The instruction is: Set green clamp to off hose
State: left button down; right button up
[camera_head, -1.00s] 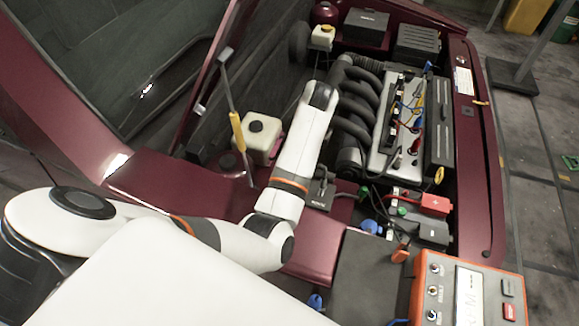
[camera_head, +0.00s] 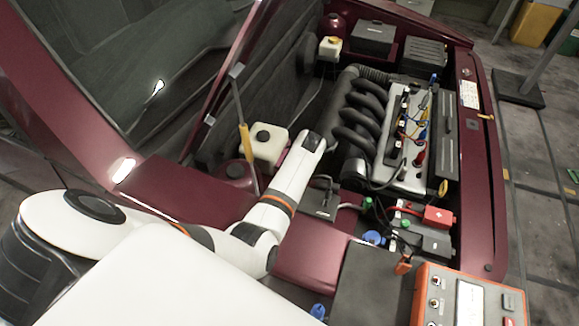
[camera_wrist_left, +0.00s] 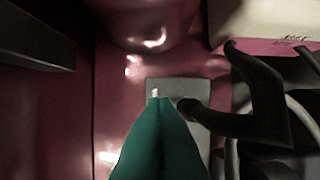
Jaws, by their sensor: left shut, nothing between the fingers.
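My left gripper (camera_wrist_left: 160,102) shows in the left wrist view as two green fingers, shut tip to tip with nothing between them. Their tips are over a small grey plate (camera_wrist_left: 196,92). A black curved hose-like part (camera_wrist_left: 262,105) with a rounded end lies just right of the tips. Two small green parts, one (camera_head: 367,203) beside the black box and one (camera_head: 405,224) near the red terminal, are visible; I cannot tell which is the clamp. My right gripper is not in view.
A white reservoir (camera_head: 268,146) and a yellow-handled rod (camera_head: 245,138) stand beside my arm. The engine (camera_head: 405,135) with black pipes lies beyond.

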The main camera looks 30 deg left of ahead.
pick_arm(q)
jog(key=shift+f, duration=1.15)
jog(key=shift+f, duration=0.1)
